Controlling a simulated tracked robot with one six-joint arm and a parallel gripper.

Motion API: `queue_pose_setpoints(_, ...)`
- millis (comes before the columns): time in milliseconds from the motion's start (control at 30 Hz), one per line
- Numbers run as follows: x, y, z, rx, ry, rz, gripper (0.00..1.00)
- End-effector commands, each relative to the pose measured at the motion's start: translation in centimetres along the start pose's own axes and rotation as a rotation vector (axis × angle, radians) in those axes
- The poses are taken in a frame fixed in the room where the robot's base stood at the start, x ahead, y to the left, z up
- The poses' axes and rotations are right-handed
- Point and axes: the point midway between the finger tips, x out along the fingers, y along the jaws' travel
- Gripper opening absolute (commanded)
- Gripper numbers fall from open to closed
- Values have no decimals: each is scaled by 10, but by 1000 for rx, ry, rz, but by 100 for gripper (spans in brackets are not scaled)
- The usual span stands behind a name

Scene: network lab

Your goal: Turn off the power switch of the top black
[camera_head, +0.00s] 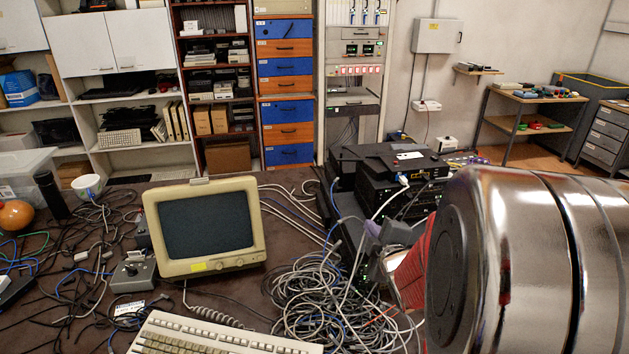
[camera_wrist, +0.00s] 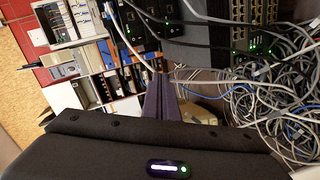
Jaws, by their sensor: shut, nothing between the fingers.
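A stack of black network devices stands on the table right of centre in the head view. The top black device (camera_head: 385,158) has a pale label on its upper face and cables at its front. More black units (camera_head: 372,190) lie below it. I cannot make out its power switch. My gripper (camera_head: 376,229) is in front of and below the stack, partly hidden by my arm. In the wrist view my gripper's closed fingers (camera_wrist: 161,78) point toward black units with green lights (camera_wrist: 210,25). The fingers look empty and apart from the units.
A tangled pile of grey cables (camera_head: 325,305) lies left of my gripper. An old monitor (camera_head: 207,228) and a keyboard (camera_head: 210,335) stand further left. Loose cables hang across the stack's front. Shelves (camera_head: 215,85) and a tall rack (camera_head: 355,80) stand behind.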

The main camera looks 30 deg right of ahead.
Motion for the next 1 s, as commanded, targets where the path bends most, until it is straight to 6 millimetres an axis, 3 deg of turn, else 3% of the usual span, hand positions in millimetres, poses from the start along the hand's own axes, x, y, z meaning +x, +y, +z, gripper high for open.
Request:
queue_pose_setpoints(33, 2, -2, 12, -28, 9, 20, 0)
queue_pose_setpoints(267, 0, -3, 44, -176, 82, 153, 0)
queue_pose_setpoints(533, -23, -3, 75, -298, 134, 330, 0)
queue_pose_setpoints(700, -33, -2, 83, -331, 144, 395, 0)
queue_pose_setpoints(1000, -35, 0, 83, -336, 147, 406, 0)
